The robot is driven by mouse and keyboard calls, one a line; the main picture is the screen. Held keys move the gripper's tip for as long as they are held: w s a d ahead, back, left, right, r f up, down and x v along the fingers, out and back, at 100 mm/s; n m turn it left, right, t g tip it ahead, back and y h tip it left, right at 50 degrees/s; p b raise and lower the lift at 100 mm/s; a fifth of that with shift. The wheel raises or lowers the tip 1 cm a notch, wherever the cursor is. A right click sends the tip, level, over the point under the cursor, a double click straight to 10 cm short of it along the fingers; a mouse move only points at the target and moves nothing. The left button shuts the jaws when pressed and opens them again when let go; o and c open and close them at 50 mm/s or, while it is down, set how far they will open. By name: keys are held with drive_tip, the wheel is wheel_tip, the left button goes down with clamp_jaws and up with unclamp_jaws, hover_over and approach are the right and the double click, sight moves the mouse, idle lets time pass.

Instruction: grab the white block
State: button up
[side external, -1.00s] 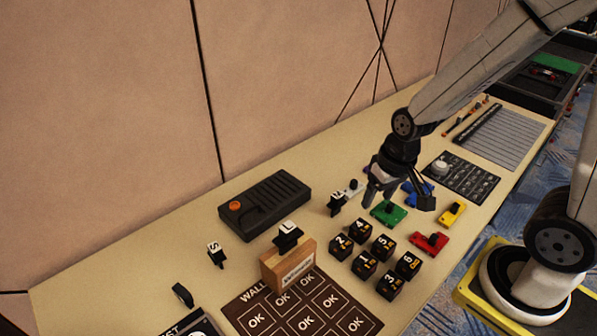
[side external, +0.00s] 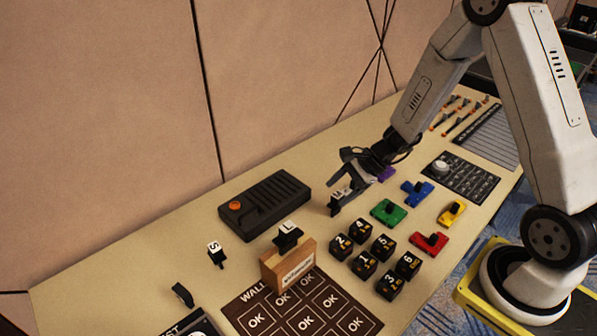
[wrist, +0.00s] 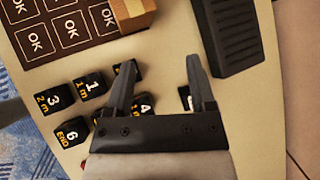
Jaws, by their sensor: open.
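The white block is not clearly visible now; in the side external view my gripper covers the spot where a white piece with a black knob showed earlier. My gripper (side external: 338,177) is open and empty, its fingers pointing left, low over the table behind the green block. In the wrist view my gripper (wrist: 159,75) has its two fingers apart with bare table between them. A small black letter piece (side external: 336,204) stands by the fingertips. It also shows in part beside the right finger in the wrist view (wrist: 184,93).
A green block (side external: 389,213), blue block (side external: 417,193), purple block (side external: 386,173), red block (side external: 429,243) and yellow block (side external: 452,213) lie nearby. Several black numbered cubes (side external: 364,264) stand in front. A black console (side external: 265,203) and wooden block (side external: 288,267) stand left.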

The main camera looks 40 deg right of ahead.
sight(349, 185)
drive_tip(key=w+d+f+m+t, duration=0.1)
drive_tip(key=w+d+m, duration=0.1)
drive_tip(key=w+d+f+m+t+h, duration=0.1)
drive_tip(key=w+d+m+t, duration=0.1)
drive_tip(key=d+m, duration=0.1)
drive_tip(key=w+d+f+m+t, duration=0.2)
drive_tip(key=m, duration=0.1)
drive_tip(key=shift+d, duration=0.4)
drive_tip(key=w+d+f+m+t+h, duration=0.1)
drive_tip(key=d+f+m+t+h, duration=0.35)
drive_tip(key=d+m+h, duration=0.55)
drive_tip(key=shift+w+d+f+n+g+y, duration=0.1)
drive_tip(key=shift+d+f+n+y, duration=0.3)
drive_tip(key=shift+f, duration=0.75)
drive_tip(key=shift+w+d+f+n+g+y, duration=0.1)
drive_tip(key=shift+d+f+y, duration=0.25)
drive_tip(key=shift+f+y, duration=0.6)
drive_tip(key=shift+w+d+f+n+g+y, duration=0.15)
drive_tip(key=shift+d+f+y, duration=0.25)
drive_tip(key=shift+f, duration=0.95)
drive_tip(key=shift+s, duration=0.1)
drive_tip(key=shift+f, duration=0.45)
drive_tip(key=shift+x, duration=2.45)
drive_tip(key=shift+c, duration=0.2)
clamp_jaws()
